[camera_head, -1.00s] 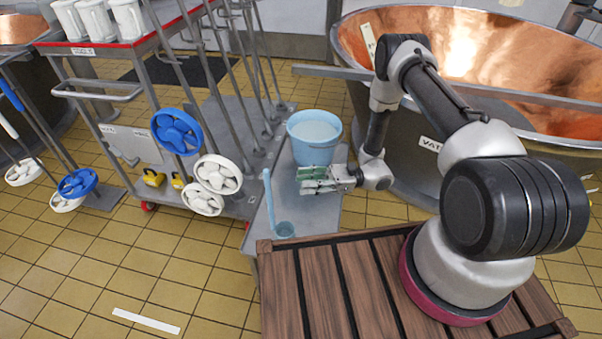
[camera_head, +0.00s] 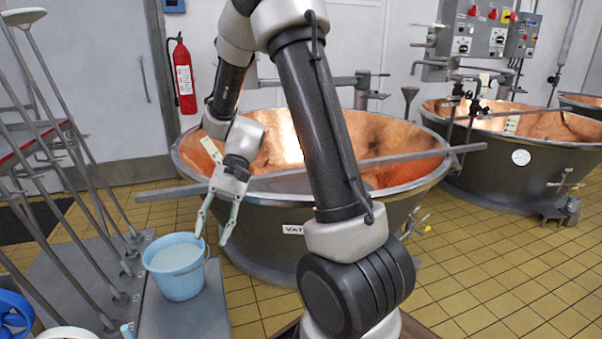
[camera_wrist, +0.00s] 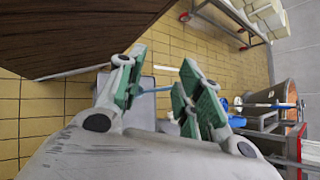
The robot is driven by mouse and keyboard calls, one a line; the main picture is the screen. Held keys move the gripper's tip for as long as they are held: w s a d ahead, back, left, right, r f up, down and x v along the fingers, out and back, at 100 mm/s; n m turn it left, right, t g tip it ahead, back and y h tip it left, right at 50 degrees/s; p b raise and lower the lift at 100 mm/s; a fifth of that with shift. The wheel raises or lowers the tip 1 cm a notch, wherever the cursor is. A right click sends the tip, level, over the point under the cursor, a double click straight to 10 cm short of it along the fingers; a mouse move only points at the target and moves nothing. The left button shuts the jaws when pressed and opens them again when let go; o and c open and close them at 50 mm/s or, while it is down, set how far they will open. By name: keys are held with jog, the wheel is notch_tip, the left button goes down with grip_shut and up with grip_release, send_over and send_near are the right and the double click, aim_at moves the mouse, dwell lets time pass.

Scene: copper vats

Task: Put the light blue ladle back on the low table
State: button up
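The light blue ladle (camera_head: 127,330) shows only as a small tip at the bottom edge of the head view. Its light blue handle also shows between my fingers in the wrist view (camera_wrist: 154,90), beyond them. The grey low table (camera_head: 205,320) is at lower left in the head view. My gripper (camera_head: 210,240) points down with its green-padded fingers apart, just right of the light blue bucket (camera_head: 178,275). In the wrist view my gripper (camera_wrist: 160,85) is open, with nothing held. The ladle's bowl is not clearly seen.
The bucket stands on the low table, filled with pale liquid. A large copper vat (camera_head: 400,205) is close behind and right of my gripper. A rack with long-handled tools (camera_head: 60,190) stands left. Tiled floor (camera_head: 480,265) is clear at right.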

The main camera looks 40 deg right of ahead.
jog(key=s+d+r+n+t+h, duration=0.5)
jog(key=s+d+r+t+h, duration=0.3)
jog(key=s+d+r, duration=0.3)
jog(key=shift+s+d+r+t, duration=0.2)
jog(key=shift+d+r+t, duration=0.8)
jog(key=shift+d, duration=0.95)
